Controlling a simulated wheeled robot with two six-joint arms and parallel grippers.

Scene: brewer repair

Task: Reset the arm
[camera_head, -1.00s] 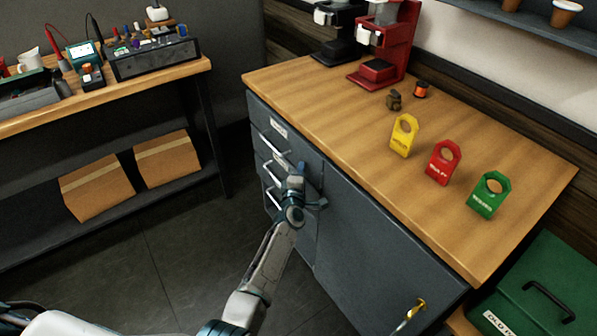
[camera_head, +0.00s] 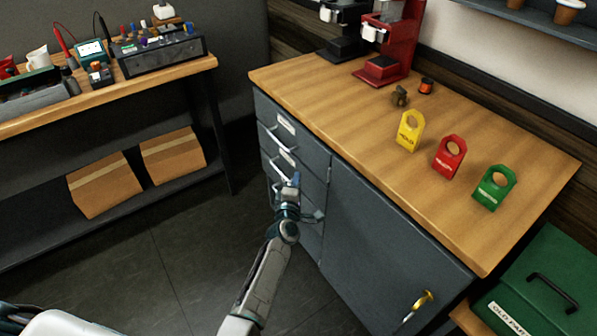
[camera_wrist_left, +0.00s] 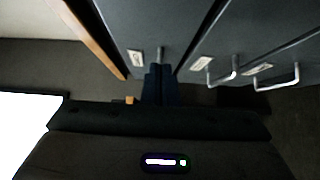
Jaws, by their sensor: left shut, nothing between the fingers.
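My left gripper (camera_head: 291,182) is in front of the grey cabinet's drawers (camera_head: 283,128), at about the height of the lower handles. Its fingers are closed together with nothing between them, which also shows in the left wrist view (camera_wrist_left: 160,82). The lower drawer handles are partly hidden behind it in the head view. In the wrist view, drawer handles (camera_wrist_left: 222,76) show to the right of the fingers. I cannot tell whether the gripper touches the cabinet. My right gripper is not in view.
The wooden counter (camera_head: 330,100) holds yellow (camera_head: 409,132), red (camera_head: 448,158) and green (camera_head: 493,190) tags and a red brewer (camera_head: 388,45). A workbench (camera_head: 150,84) stands left, with boxes beneath. A green case (camera_head: 540,285) is at lower right. The floor between is open.

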